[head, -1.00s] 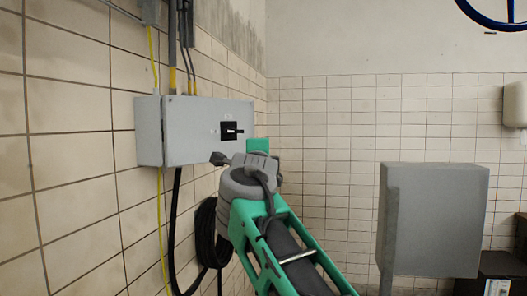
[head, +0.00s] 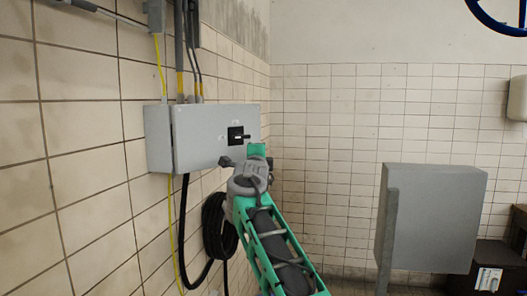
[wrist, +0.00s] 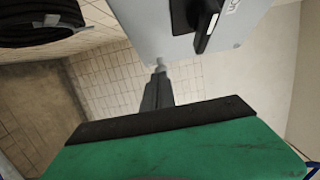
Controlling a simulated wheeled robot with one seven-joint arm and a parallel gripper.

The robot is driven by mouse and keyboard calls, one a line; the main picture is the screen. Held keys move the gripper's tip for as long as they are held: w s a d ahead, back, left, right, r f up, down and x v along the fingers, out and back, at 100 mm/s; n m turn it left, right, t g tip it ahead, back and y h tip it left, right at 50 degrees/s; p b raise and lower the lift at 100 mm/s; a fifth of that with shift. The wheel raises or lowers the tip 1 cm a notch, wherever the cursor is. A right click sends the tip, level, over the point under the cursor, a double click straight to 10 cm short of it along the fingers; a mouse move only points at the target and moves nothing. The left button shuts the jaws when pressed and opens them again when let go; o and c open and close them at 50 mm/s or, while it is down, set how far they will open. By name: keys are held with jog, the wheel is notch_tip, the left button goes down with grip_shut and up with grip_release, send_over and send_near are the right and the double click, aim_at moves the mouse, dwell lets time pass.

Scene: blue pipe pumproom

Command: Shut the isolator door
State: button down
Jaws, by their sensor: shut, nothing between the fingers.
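The isolator (head: 158,140) is a grey box on the tiled wall at the left of the head view. Its grey door (head: 205,150) faces the room and lies close to the box front. A dark line runs along its left edge; I cannot tell whether it is fully shut. A black switch handle (head: 238,137) sits on the door and also shows in the wrist view (wrist: 205,25). My gripper (head: 227,161) is shut and empty at the door's lower right. In the wrist view my fingertips (wrist: 160,70) are at the panel's lower edge; contact is unclear.
A coiled black hose (head: 218,228) hangs on the wall below the box. Cables and a yellow-green wire (head: 174,235) run down beside it. A grey cabinet on a post (head: 435,215) stands at the right. A blue wheel (head: 497,15) shows at the upper right.

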jog(key=shift+w+a+f+n+y, duration=0.15)
jog(key=shift+w+n+y, duration=0.15)
jog(key=shift+w, duration=0.25)
jog(key=shift+w+a+n+y, duration=0.15)
jog(key=shift+w+a+y, duration=0.05)
jog(key=shift+w+y, duration=0.3)
jog(key=shift+w+a+f+n+y, duration=0.15)
jog(key=shift+w+n+y, duration=0.15)
jog(key=shift+w, duration=0.25)
